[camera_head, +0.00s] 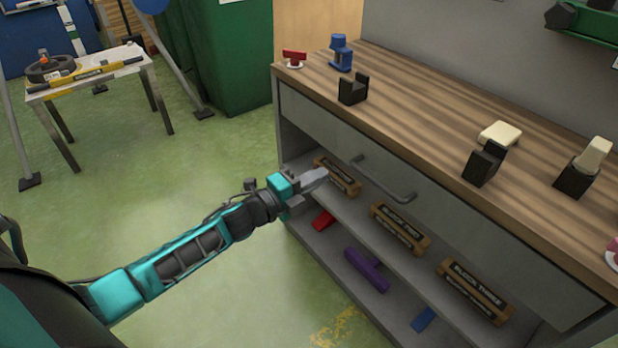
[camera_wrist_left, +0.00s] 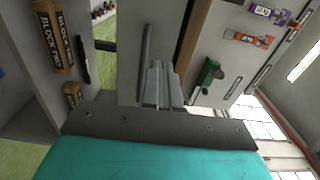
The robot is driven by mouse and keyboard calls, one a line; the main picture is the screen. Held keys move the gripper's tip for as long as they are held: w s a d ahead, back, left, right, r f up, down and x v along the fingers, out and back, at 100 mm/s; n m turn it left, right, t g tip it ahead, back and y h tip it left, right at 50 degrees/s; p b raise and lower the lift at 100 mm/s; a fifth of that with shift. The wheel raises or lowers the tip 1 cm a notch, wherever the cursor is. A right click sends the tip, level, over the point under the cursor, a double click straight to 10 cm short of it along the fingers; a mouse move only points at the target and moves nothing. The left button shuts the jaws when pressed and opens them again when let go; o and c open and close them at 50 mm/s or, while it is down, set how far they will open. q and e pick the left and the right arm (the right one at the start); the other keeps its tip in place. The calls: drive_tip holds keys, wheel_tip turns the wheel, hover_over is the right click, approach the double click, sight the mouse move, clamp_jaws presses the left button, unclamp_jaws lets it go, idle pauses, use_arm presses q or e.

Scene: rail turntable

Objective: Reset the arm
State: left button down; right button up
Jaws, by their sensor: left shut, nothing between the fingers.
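My left arm reaches in from the left in the head view, and its gripper (camera_head: 314,180) is in front of the workbench cabinet, near the left end of the drawer and its handle (camera_head: 385,182). The fingers are shut with nothing between them. In the left wrist view the shut fingers (camera_wrist_left: 158,88) point toward the drawer front, beside the handle (camera_wrist_left: 146,58). Whether the fingertips touch the drawer front cannot be told. My right gripper is not in view.
The wooden benchtop (camera_head: 430,110) carries black holders (camera_head: 353,89), a blue part (camera_head: 341,53) and cream blocks (camera_head: 500,133). Labelled blocks (camera_head: 400,227) sit on the shelf below. A small table (camera_head: 88,80) stands at the back left. The green floor (camera_head: 200,180) left of the cabinet is clear.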

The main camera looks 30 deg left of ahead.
use_arm(q)
drive_tip(key=shift+v, duration=0.8)
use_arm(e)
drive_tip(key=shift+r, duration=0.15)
use_arm(q)
drive_tip(key=s+d+f+n+g+y+p, duration=0.1)
drive_tip(key=s+d+f+n+g+y, duration=0.15)
drive_tip(key=s+d+n, duration=0.55)
drive_tip(key=s+d+f+n+g+y, duration=0.2)
drive_tip(key=s+d+f+n+g, duration=0.15)
drive_tip(key=s+n, duration=0.8)
wheel_tip(320, 180, up, 9)
drive_tip(key=a+p, duration=0.2)
drive_tip(key=p, duration=1.2)
drive_tip(key=shift+a, duration=0.3)
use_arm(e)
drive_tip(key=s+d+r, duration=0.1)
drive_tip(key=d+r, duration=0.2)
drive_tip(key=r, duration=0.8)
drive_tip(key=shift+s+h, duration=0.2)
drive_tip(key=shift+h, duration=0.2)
use_arm(q)
drive_tip(key=shift+n+y, duration=0.25)
